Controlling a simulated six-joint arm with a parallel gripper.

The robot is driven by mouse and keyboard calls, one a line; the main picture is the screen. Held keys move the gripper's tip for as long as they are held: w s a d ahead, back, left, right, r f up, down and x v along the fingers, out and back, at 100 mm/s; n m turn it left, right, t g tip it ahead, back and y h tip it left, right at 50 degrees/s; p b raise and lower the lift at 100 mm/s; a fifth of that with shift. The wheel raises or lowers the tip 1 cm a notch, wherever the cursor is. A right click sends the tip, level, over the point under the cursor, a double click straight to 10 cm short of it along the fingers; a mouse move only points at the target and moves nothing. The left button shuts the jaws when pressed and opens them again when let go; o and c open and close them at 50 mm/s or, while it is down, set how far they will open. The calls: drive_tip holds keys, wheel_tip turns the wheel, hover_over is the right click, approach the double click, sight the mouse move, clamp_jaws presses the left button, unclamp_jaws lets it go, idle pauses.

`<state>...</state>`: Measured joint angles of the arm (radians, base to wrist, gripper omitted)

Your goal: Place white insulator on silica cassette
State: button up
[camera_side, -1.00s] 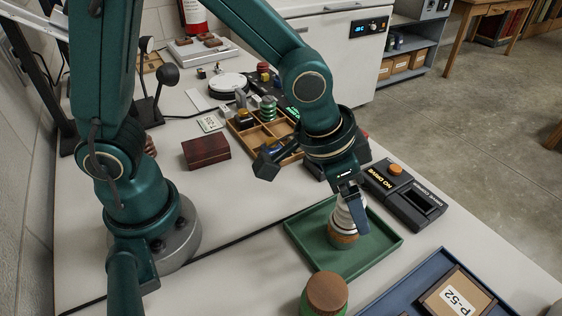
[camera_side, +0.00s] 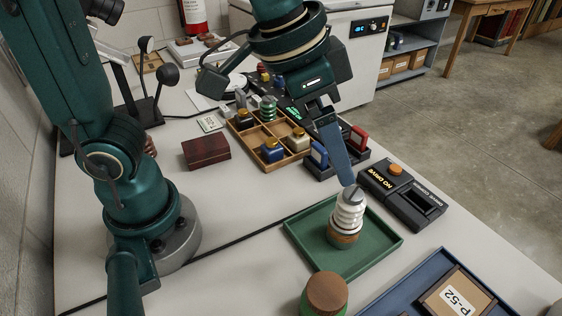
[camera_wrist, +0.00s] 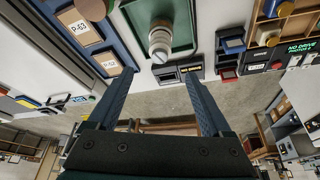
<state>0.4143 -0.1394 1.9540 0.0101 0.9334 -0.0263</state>
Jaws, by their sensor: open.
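The white ribbed insulator (camera_side: 349,214) stands upright on a round orange-brown piece (camera_side: 343,239) in the green tray (camera_side: 296,242). That piece may be the silica cassette; I cannot tell for sure. The insulator also shows in the wrist view (camera_wrist: 160,44), beyond my fingertips. My gripper (camera_side: 347,184) is above the insulator in the side view. In the wrist view my gripper (camera_wrist: 159,74) has its two blue fingers wide apart with nothing between them. The side view shows the fingers overlapping, just above the insulator's grey top.
A jar with a brown lid (camera_side: 327,290) stands in front of the tray. A blue tray with a P-52 box (camera_side: 459,298) is at right front. A dark NO DRIVE unit (camera_side: 399,195) lies right of the tray. A wooden compartment tray (camera_side: 240,136) holds several small items behind.

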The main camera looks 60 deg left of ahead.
drive_tip(key=s+a+f+n+t+y, duration=0.1)
drive_tip(key=s+a+f+n, duration=0.1)
drive_tip(key=s+a+n, duration=0.2)
drive_tip(key=s+a, duration=0.3)
drive_tip(key=a, duration=0.3)
drive_tip(key=shift+a+f+y, duration=0.15)
drive_tip(key=shift+f+y, duration=0.1)
drive_tip(key=shift+y, duration=0.15)
